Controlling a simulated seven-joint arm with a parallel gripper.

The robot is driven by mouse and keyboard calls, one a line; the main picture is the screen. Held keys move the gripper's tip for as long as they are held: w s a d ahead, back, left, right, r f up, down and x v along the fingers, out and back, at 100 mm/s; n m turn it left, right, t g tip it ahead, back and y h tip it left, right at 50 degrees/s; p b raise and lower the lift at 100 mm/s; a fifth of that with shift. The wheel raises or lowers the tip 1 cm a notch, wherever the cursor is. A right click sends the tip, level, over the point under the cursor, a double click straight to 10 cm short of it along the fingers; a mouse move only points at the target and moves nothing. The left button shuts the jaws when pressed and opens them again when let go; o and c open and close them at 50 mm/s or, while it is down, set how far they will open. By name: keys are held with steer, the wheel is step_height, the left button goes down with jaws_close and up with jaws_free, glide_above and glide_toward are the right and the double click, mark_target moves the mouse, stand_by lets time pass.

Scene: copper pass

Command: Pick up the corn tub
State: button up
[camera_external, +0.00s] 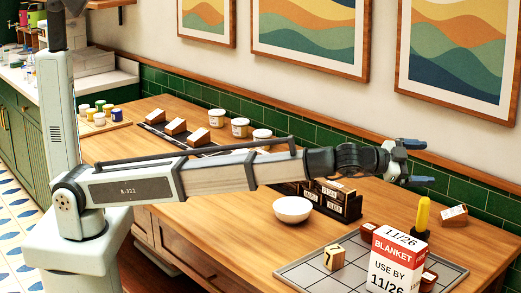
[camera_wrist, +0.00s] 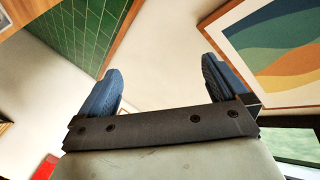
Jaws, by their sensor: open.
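Several white tubs stand on the wooden counter near the green tiled wall in the external view: a left tub (camera_external: 216,117), a middle tub (camera_external: 240,127) and a right tub (camera_external: 262,135). Their labels are too small to read, so I cannot tell which is the corn tub. My gripper (camera_external: 418,163) is raised above the right part of the counter, far to the right of these tubs. In the wrist view its two blue fingers (camera_wrist: 160,82) are wide apart with nothing between them. No tub shows in the wrist view.
A white bowl (camera_external: 292,210) and dark labelled boxes (camera_external: 336,197) stand below my arm. A grey gridded mat (camera_external: 305,275) holds a numbered cube (camera_external: 334,257) and a red-and-white box (camera_external: 394,262). A yellow upright object (camera_external: 422,214) stands below my gripper. Small jars (camera_external: 100,114) stand far left.

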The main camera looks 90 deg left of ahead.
steer(key=s+a+f+n+g+y, duration=0.1)
steer(key=s+a+n+g+y, duration=0.15)
steer(key=a, duration=1.05)
steer(key=s+a+f+n+g+y, duration=0.1)
steer(key=s+a+f+n+g, duration=0.2)
steer(key=a, duration=1)
steer(key=s+a+n+g+y, duration=0.2)
steer(key=s+a+n, duration=0.15)
steer(key=a, duration=0.95)
steer(key=n+g+h, duration=0.5)
steer(key=n+g, duration=0.3)
steer(key=n, duration=0.5)
glide_above(240, 121)
steer(key=s+d, duration=0.1)
steer(key=d, duration=0.4)
step_height(240, 121, down, 6)
steer(key=x, duration=0.8)
steer(key=shift+s+a, duration=0.15)
steer(key=shift+a, duration=0.3)
steer(key=x, duration=0.4)
steer(key=shift+w+a, duration=0.25)
steer(key=shift+w, duration=0.1)
steer(key=shift+a+f, duration=0.2)
steer(key=shift+f, duration=0.3)
steer(key=c, duration=1.1)
